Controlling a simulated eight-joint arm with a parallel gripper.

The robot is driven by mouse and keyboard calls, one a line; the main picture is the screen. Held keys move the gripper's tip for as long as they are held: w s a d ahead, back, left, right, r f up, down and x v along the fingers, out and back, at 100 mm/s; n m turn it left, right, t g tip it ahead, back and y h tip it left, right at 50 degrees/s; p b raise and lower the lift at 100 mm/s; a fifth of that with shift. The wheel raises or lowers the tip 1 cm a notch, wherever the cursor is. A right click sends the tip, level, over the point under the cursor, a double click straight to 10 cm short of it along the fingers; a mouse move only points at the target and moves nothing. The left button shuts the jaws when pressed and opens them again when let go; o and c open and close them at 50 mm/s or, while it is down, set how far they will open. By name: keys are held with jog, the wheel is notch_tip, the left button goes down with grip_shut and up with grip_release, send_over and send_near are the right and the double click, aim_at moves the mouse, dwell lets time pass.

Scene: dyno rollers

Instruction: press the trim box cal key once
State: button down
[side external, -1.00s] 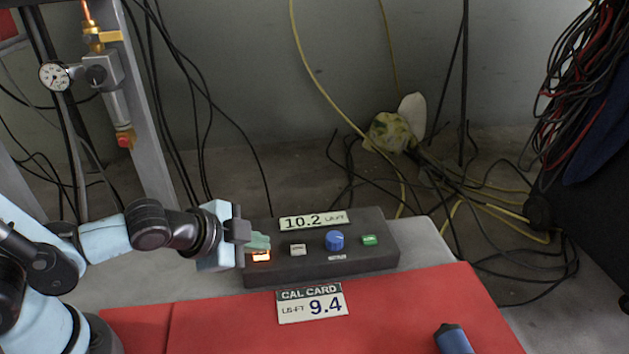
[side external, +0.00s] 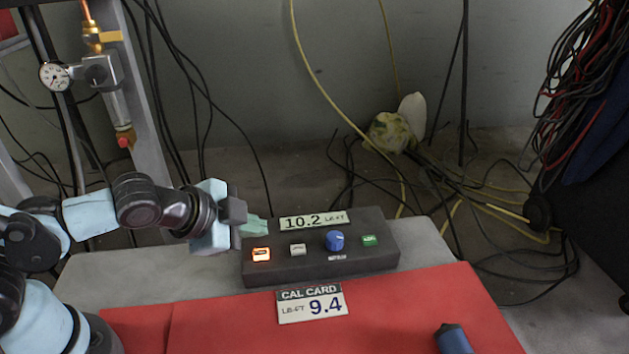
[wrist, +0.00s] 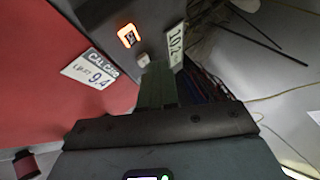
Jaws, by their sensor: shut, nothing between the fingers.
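The dark trim box (side external: 320,262) stands on the grey table, its display (side external: 313,220) reading 10.2. Along its face are an orange-lit key (side external: 261,254), a pale key (side external: 298,249), a blue knob (side external: 335,240) and a green key (side external: 369,240). I cannot read the key labels. My gripper (side external: 262,226) is shut and empty, its greenish fingers above the box's left end and apart from the orange key. In the wrist view, the fingers (wrist: 157,72) point toward the box near the pale key (wrist: 143,60); the orange key (wrist: 128,35) glows beyond.
A cal card (side external: 311,304) reading 9.4 lies on the red mat (side external: 400,310) in front of the box. A dark blue handle (side external: 453,338) lies at the mat's front edge. Cables hang and lie behind the table. A gauge (side external: 54,76) is at the upper left.

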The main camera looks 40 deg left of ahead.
jog(key=shift+r, duration=1.2)
jog(key=shift+a+n, duration=0.3)
jog(key=s+a+r+n+g+y, duration=0.1)
jog(key=s+a+r+n+g, duration=0.1)
jog(key=a+n, duration=0.7)
jog(key=shift+r+n, duration=0.15)
jog(key=shift+n, duration=0.45)
